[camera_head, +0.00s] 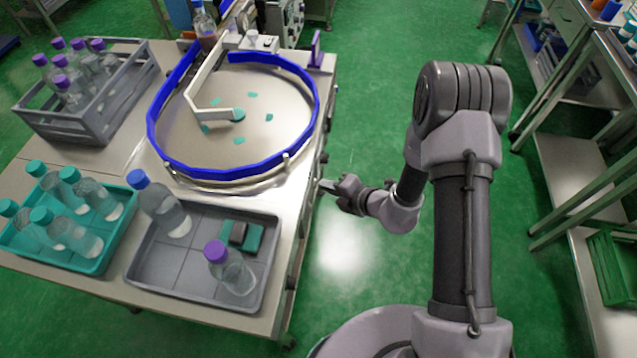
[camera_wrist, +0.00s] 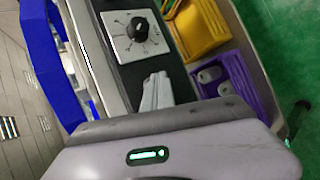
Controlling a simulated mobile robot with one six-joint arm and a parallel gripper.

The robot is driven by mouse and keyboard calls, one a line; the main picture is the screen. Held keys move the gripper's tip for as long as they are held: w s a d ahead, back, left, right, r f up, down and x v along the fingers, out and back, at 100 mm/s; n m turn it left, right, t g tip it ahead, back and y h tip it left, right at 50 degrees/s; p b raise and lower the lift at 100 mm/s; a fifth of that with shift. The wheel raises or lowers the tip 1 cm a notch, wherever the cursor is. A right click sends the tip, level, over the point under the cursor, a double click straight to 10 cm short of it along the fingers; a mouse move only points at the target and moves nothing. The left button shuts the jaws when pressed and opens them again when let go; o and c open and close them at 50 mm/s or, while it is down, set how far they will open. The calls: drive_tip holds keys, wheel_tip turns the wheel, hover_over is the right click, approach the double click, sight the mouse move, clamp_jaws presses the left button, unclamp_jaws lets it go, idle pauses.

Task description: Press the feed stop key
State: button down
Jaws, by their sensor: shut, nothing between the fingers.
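I cannot make out the feed stop key in either view. The machine's side panel shows in the wrist view as a dark strip with a black rotary knob (camera_wrist: 138,29) on a white marked plate. My gripper (camera_head: 323,186) is shut and empty, beside the right side of the machine table, pointing left at it. In the wrist view the fingers (camera_wrist: 155,92) are together in front of the dark panel, below the knob in the picture. I cannot tell whether the fingertips touch the panel. The wrist housing hides the lower part of that view.
A round plate with a blue rail (camera_head: 160,125) tops the table. A grey tray (camera_head: 205,307), a teal tray (camera_head: 75,262) and a grey crate (camera_head: 95,127) hold bottles. Yellow (camera_wrist: 205,25) and purple (camera_wrist: 240,85) bins sit beyond the panel. Shelving (camera_head: 570,165) stands right; green floor between.

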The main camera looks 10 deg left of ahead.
drive_tip(key=shift+d, duration=0.8)
drive_tip(key=d+p, duration=0.1)
drive_tip(key=d, duration=0.4)
drive_tip(key=shift+s, duration=0.1)
idle(0.5)
